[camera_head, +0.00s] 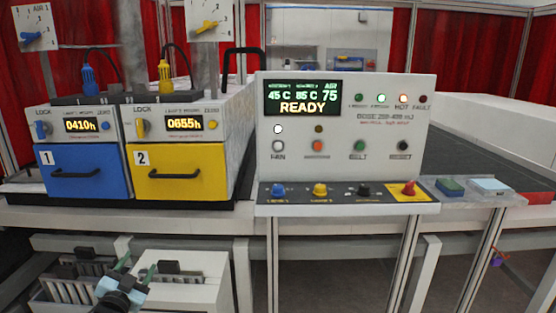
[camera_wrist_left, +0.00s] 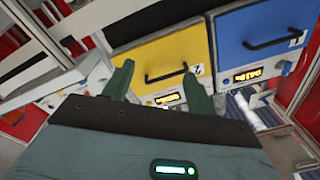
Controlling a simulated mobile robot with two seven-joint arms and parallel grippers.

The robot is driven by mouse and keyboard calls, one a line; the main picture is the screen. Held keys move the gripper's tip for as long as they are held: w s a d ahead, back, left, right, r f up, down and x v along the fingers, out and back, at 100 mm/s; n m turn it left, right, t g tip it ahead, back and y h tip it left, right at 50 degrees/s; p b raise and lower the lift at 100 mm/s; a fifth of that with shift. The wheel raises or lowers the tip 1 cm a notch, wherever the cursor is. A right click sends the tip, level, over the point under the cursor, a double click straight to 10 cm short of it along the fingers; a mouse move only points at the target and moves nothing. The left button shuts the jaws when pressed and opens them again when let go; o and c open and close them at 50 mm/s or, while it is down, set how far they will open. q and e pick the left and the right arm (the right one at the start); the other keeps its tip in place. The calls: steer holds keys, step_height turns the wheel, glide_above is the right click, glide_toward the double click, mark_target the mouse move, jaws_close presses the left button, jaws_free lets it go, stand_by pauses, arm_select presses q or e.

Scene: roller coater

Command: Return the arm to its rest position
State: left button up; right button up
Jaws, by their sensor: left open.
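My left gripper (camera_head: 136,266) is low at the left in the head view, below the table edge and in front of the grey-white rack under the table. Its two green fingers are spread with nothing between them; they also show in the left wrist view (camera_wrist_left: 157,78). In that view the yellow drawer (camera_wrist_left: 150,48) lies beyond the fingertips, and the blue drawer (camera_wrist_left: 262,28) is to the right. I see no contact between the fingers and either drawer. My right gripper is in neither view.
The blue unit (camera_head: 80,184) and yellow unit (camera_head: 185,187) stand on the table with drawers closed. The control panel (camera_head: 345,125) reads READY. A green-blue block (camera_head: 450,187) and a pale blue block (camera_head: 490,186) lie right of it. The rack (camera_head: 190,285) stands close to my gripper.

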arm_select(q)
steer(key=s+d+f+n+g, duration=0.2)
steer(key=s+d+f+g, duration=0.15)
steer(key=s+f, duration=0.6)
steer(key=s+d+f+n+g, duration=0.1)
steer(key=s+d+f+g, duration=0.25)
steer(key=s+f, duration=0.6)
steer(key=s+d+f+g, duration=0.1)
steer(key=s+d+f, duration=0.1)
steer(key=s, duration=0.7)
steer(key=s+d+f+n+g+h, duration=0.1)
steer(key=s+d, duration=0.3)
steer(key=s, duration=0.5)
steer(key=s+d+f+h, duration=0.1)
steer(key=s+d+f, duration=0.2)
steer(key=s, duration=0.6)
steer(key=shift+s+d+f+n+g, duration=0.15)
steer(key=shift+d+f+n+g, duration=0.2)
steer(key=shift+f, duration=0.2)
